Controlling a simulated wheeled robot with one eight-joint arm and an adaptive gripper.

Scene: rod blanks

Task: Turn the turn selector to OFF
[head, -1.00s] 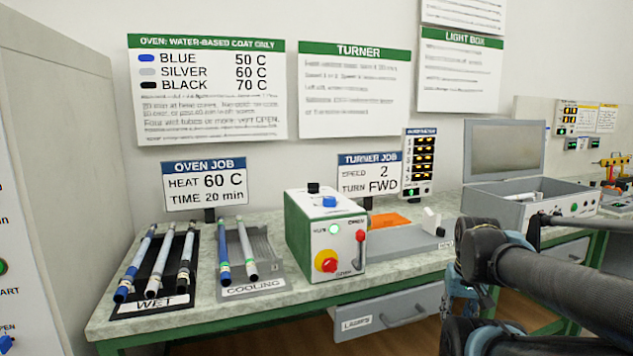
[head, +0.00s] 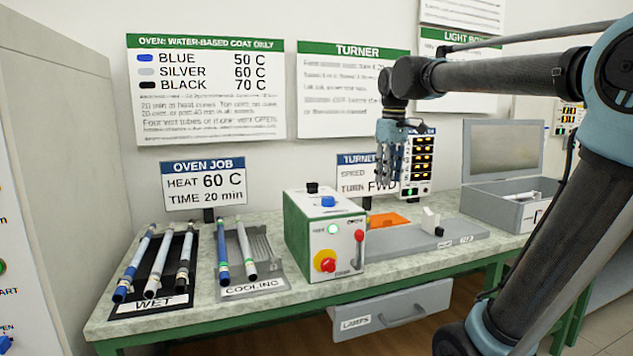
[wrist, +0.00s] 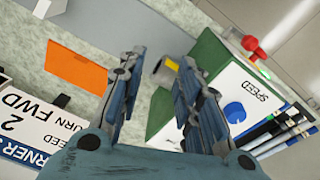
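The turner box (head: 322,240) is white and green. On top are a blue knob (head: 328,201) and a small black knob (head: 313,187); on its front are a lit green lamp (head: 334,228), a red knob on yellow (head: 325,261) and a red-tipped lever (head: 359,237). I cannot read which control is the turn selector. My gripper (head: 389,180) is open and empty, pointing down, above and right of the box. In the wrist view, the box (wrist: 250,90) lies right of and partly behind the fingers (wrist: 163,105); its blue knob (wrist: 235,112) shows beside a speed label. The black knob is not visible there.
The turner job sign (head: 352,177) stands behind the gripper, partly covered. Right of the box are an orange patch (head: 385,220) and a white block (head: 430,221). The wet rack (head: 187,299) and cooling rack (head: 268,286) hold rods at left.

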